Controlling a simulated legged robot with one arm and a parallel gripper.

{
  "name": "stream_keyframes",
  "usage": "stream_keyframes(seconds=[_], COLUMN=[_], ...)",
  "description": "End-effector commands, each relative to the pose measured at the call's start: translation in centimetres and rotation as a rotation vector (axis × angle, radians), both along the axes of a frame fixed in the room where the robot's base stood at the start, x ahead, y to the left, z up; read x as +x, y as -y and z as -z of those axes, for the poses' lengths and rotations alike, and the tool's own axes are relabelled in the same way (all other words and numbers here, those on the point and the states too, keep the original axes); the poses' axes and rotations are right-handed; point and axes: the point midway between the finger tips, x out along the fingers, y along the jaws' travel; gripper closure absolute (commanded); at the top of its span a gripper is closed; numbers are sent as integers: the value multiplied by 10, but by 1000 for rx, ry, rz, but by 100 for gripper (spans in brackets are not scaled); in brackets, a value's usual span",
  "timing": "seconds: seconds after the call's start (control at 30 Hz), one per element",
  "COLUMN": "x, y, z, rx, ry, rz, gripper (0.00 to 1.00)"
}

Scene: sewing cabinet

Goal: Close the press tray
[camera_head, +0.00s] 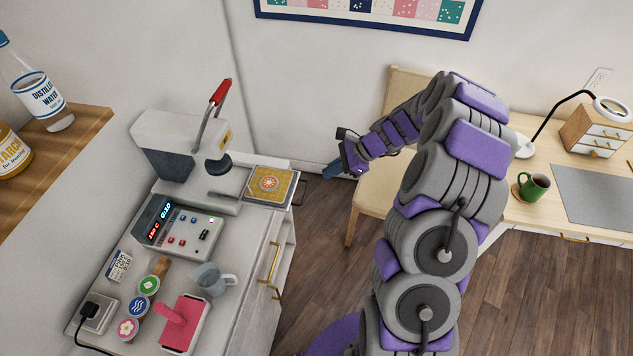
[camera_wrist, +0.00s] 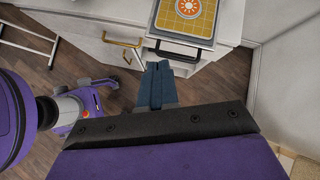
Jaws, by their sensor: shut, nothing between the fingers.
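The press (camera_head: 180,150) stands at the back of the white cabinet, its red-handled lever (camera_head: 220,93) raised. Its tray (camera_head: 283,205) is pulled out to the right, past the press head, and carries a yellow square with an orange emblem (camera_head: 268,183). A dark handle (camera_head: 306,191) sits on the tray's outer end. In the wrist view the tray (camera_wrist: 210,36) is at the top, with its dark handle (camera_wrist: 178,52) toward me. My gripper (camera_head: 333,170) is right of the tray handle, apart from it in the head view. In the wrist view my shut blue fingers (camera_wrist: 158,68) point toward the handle and hold nothing.
A chair (camera_head: 372,190) and a desk (camera_head: 515,200) are to the right. Open wood floor lies between.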

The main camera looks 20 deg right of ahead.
Motion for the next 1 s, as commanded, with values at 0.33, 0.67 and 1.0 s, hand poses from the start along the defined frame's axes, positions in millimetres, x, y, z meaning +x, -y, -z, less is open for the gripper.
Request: stream_keyframes(seconds=[0.33,0.67,1.0], x=[19,29,53], y=[71,57,16], z=[63,89,135], rx=[72,76,76], ry=[-112,-123,-120], rz=[309,328,326], gripper=[100,100,100])
